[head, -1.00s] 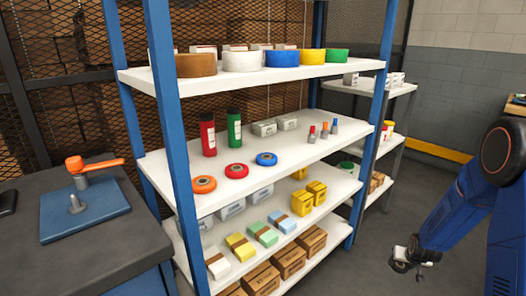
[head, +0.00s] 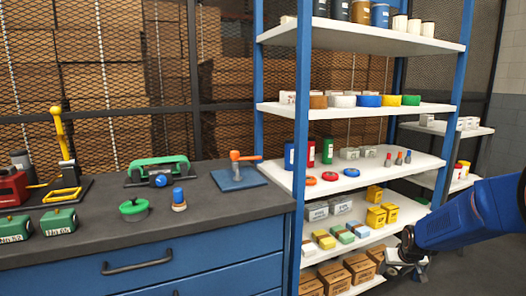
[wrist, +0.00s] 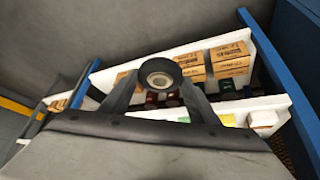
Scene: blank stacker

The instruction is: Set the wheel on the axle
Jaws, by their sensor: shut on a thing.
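My gripper (wrist: 160,92) is shut on a dark wheel (wrist: 160,74) with a pale metal hub, between its two fingers in the wrist view. In the head view my gripper (head: 405,258) is at the lower right, beside the shelf rack, and the wheel is too small to make out clearly. I cannot tell for certain which part is the axle. A blue plate (head: 232,184) with an orange lever stands at the right end of the bench. A green fixture (head: 157,165) with a blue round part in front stands further left.
The dark bench top (head: 95,226) holds a green-lidded pot (head: 133,210), a blue-capped item (head: 179,200), green numbered blocks and a yellow-handled press. Orange, red and blue (head: 351,172) discs lie on the rack's middle shelf. The rack's blue post stands between bench and gripper.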

